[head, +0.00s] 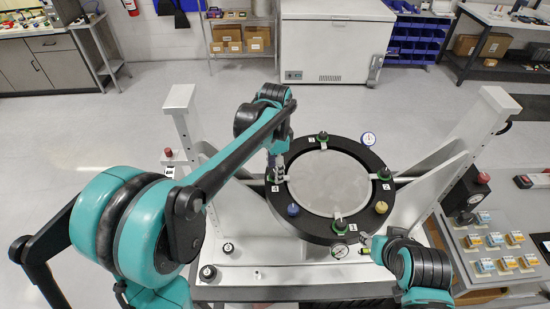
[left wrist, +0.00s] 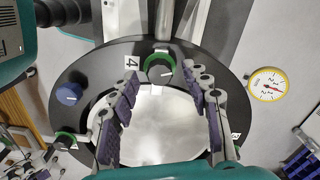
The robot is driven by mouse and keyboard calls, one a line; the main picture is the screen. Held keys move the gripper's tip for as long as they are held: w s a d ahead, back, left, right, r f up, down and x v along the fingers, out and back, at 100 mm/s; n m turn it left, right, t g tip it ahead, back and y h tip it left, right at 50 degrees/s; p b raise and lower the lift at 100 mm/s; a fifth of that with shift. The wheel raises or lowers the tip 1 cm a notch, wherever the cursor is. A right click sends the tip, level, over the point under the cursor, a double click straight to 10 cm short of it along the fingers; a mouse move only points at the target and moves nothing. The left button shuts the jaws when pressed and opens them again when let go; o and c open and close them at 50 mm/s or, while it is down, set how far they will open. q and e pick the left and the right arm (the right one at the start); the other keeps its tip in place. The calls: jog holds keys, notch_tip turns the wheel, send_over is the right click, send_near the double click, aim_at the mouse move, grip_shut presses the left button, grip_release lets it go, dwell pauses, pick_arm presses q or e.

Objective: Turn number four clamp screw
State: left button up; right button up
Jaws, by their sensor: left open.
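The number four clamp screw is a green-rimmed dark knob with a white line (left wrist: 160,68), beside a white "4" label (left wrist: 131,62), on the black ring (left wrist: 85,75) around the round mirror (left wrist: 165,125). In the head view the mirror (head: 328,182) lies in the ring (head: 300,222) on the white fixture. My left gripper (head: 277,167) is over the ring's left side, by the "4" label, and partly hides that clamp. In the left wrist view its purple-padded fingers (left wrist: 165,85) are open and empty, with the knob just past the tips. My right arm is at lower right; its fingers are unclear.
Other green clamp knobs stand at the ring's top (head: 323,137), right (head: 384,174) and bottom (head: 339,226). A blue knob (head: 293,210), a yellow knob (head: 381,207) and dial gauges (head: 368,138) sit around it. White uprights (head: 182,120) flank the fixture.

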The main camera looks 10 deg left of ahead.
pick_arm(q)
notch_tip(320, 180, up, 11)
jog(key=shift+r, duration=0.15)
dwell(0.6)
